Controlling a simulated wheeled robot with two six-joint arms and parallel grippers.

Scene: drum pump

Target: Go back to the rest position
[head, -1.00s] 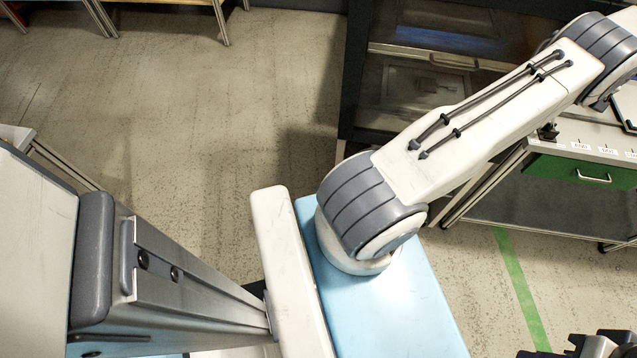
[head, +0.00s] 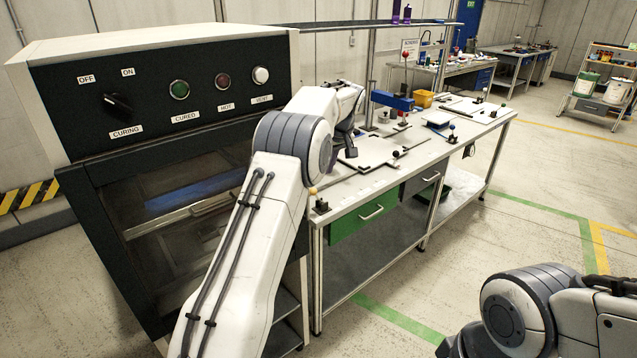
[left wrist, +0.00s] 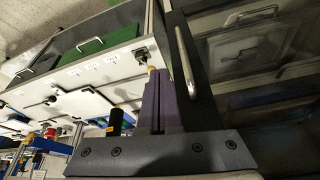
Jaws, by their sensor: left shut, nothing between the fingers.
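My left arm rises from the bottom of the head view, bends beside the black curing cabinet (head: 75,150), and reaches over the near end of the workbench. My left gripper (head: 347,152) is small and dark there, partly hidden by my arm. In the left wrist view its two purple-grey fingers (left wrist: 161,85) are together with nothing between them. The bench and the cabinet's door handle (left wrist: 186,55) show behind them. My right arm is bent at the lower right of the head view. A dark part at its end (head: 460,343) is cut by the bottom edge, and its fingers do not show.
The workbench (head: 365,192) has a green drawer (head: 362,217), trays and small fixtures on top. A blue fixture (head: 392,100) and a yellow bin (head: 423,98) stand farther back. Open floor with green and yellow lines lies to the right.

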